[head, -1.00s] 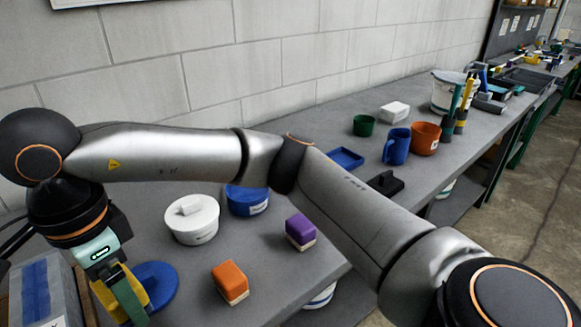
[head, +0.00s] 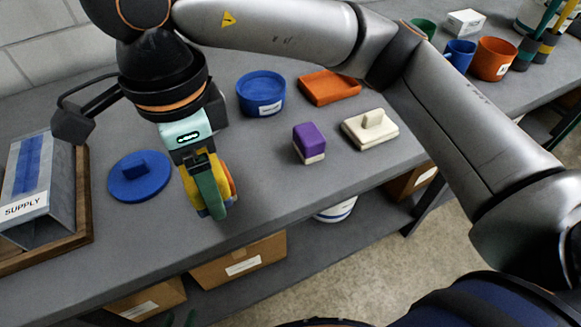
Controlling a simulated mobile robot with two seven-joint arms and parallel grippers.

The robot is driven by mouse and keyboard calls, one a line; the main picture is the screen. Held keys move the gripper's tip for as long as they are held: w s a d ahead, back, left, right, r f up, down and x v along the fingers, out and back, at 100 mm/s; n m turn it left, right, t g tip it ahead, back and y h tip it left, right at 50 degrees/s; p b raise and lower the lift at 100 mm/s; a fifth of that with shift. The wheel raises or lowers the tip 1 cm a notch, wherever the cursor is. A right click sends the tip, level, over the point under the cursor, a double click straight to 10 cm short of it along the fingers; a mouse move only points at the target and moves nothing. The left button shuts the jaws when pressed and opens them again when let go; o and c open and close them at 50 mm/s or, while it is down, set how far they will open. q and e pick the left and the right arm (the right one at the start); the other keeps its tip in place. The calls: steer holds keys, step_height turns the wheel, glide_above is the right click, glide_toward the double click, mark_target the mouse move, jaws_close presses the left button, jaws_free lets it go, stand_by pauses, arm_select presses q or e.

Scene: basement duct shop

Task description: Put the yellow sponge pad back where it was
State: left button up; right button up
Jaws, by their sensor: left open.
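A purple block with a pale base (head: 309,143) stands on the bench to the right. No yellow pad stands out elsewhere on the bench.
A blue round lid (head: 140,176) and a grey SUPPLY box (head: 42,190) lie left of the gripper. A blue bowl (head: 261,95), an orange tray (head: 330,87) and a cream lid with a knob (head: 369,130) are to the right. The bench front between them is clear.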

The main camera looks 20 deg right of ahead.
steer(key=shift+d+f, duration=0.15)
steer(key=shift+d, duration=0.25)
steer(key=w+d+f, duration=0.4)
steer(key=w+d, duration=0.2)
steer(key=d, duration=0.1)
glide_above(269, 175)
steer(key=a, duration=0.1)
steer(key=f, duration=0.4)
steer(key=shift+s+f, duration=0.1)
steer(key=shift+s, duration=0.3)
steer(key=shift+w+d+f, duration=0.3)
steer(key=shift+w+f, duration=0.1)
steer(key=shift+f, duration=0.25)
steer(key=shift+w+d+f, duration=0.1)
steer(key=shift+d+f, duration=0.05)
steer(key=shift+f, duration=1.55)
steer(key=shift+f, duration=0.2)
steer(key=o, duration=1.1)
steer(key=shift+r, duration=0.1)
